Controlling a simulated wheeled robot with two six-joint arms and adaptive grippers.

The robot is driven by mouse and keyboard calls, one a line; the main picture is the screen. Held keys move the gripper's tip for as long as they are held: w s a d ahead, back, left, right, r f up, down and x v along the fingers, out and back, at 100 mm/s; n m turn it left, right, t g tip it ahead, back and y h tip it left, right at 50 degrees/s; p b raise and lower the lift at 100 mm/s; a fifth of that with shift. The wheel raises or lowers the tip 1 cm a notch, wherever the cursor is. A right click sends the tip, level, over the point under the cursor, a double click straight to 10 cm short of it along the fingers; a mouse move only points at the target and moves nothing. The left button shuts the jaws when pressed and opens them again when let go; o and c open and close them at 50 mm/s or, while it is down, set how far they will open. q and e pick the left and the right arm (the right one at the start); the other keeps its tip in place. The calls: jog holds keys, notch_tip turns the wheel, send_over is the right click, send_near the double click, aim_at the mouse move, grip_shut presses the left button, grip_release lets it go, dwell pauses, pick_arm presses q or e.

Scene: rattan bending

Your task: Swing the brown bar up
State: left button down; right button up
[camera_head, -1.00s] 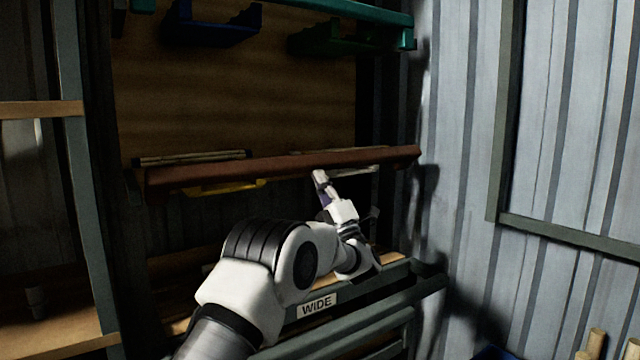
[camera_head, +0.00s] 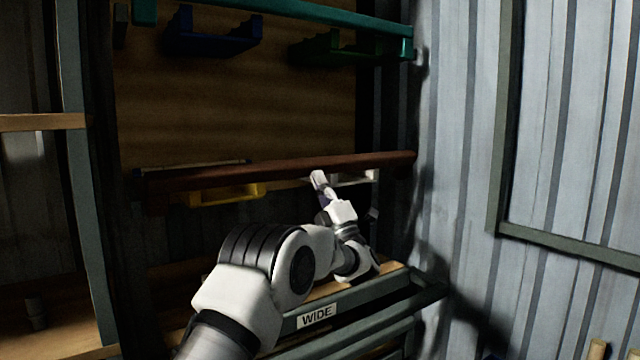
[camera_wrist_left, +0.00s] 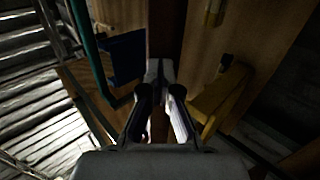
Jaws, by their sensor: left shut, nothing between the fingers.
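The brown bar (camera_head: 230,173) runs across the rack in the head view, its right end slightly higher than its left. My left gripper (camera_head: 318,178) is at the bar's lower edge, right of its middle, with its fingers shut and nothing held. It looks to be against the bar, but exact contact is hard to tell. In the left wrist view the shut fingers (camera_wrist_left: 159,72) point at a dark brown upright strip that appears to be the bar (camera_wrist_left: 166,30). My right gripper is out of view.
A yellow bin (camera_head: 228,194) and a white bin (camera_head: 355,179) sit just below the bar. A blue bin (camera_head: 212,38), a green bin (camera_head: 345,50) and a teal rail (camera_head: 275,9) are above. A WIDE label (camera_head: 317,316) is on the lower frame. Corrugated wall stands at right.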

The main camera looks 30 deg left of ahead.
pick_arm(q)
jog(key=shift+w+a+r+p, duration=0.15)
jog(key=shift+a+r+p, duration=0.2)
jog(key=shift+r, duration=0.45)
jog(key=shift+w+a+r+p, duration=0.15)
jog(key=shift+a+r+p, duration=0.2)
jog(key=shift+a+r, duration=0.1)
jog(key=shift+d+f+b, duration=0.3)
jog(key=shift+d+b, duration=0.15)
jog(key=shift+b, duration=0.1)
jog(key=s+d+f+b, duration=0.1)
jog(key=s+d+b, duration=0.2)
jog(key=d+b, duration=0.3)
jog(key=shift+s+d+f, duration=0.2)
jog(key=shift+s+d, duration=0.2)
jog(key=shift+d, duration=0.85)
